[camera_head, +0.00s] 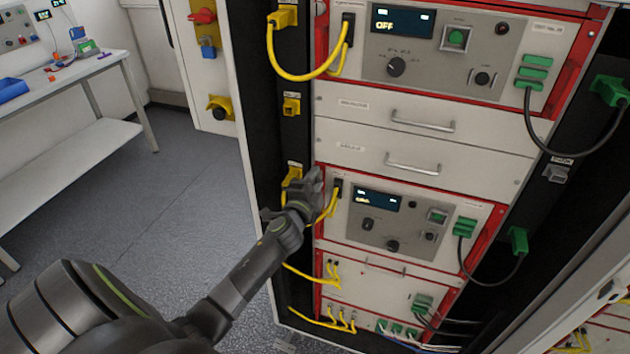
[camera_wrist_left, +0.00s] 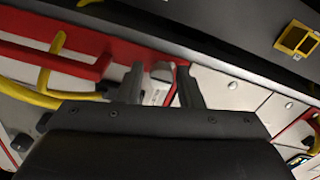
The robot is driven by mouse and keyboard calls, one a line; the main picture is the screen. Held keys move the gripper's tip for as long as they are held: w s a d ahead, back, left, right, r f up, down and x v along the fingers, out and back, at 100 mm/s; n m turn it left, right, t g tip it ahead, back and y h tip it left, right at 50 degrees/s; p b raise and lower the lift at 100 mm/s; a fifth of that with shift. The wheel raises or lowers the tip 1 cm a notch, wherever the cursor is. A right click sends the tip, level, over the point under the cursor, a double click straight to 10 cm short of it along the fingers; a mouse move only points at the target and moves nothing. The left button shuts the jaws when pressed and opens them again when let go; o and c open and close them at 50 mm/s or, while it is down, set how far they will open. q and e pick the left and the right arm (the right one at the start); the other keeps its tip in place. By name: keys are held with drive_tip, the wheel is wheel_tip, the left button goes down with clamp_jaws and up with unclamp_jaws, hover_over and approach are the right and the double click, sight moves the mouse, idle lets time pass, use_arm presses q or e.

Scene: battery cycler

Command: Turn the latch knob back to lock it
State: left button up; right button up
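My left gripper (camera_head: 312,184) reaches in from the left to the left edge of the lower cycler unit, near its red frame. In the left wrist view, its two dark fingers (camera_wrist_left: 160,88) stand apart. In the head view, the gripper hides this spot. My right gripper is in neither view.
Yellow cables (camera_head: 327,207) hang close beside the gripper. The lower unit (camera_head: 400,220) has a display and knobs; green plugs (camera_head: 465,226) sit at its right. White drawers (camera_head: 420,120) are above. The floor (camera_head: 150,210) at left is clear, with a white workbench (camera_head: 80,130) beyond.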

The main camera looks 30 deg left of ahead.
use_arm(q)
drive_tip(key=shift+o, duration=1)
drive_tip(key=shift+s, duration=0.1)
drive_tip(key=b+v, duration=0.2)
drive_tip(key=v, duration=1.5)
drive_tip(key=shift+d, duration=0.15)
drive_tip(key=shift+r, duration=0.1)
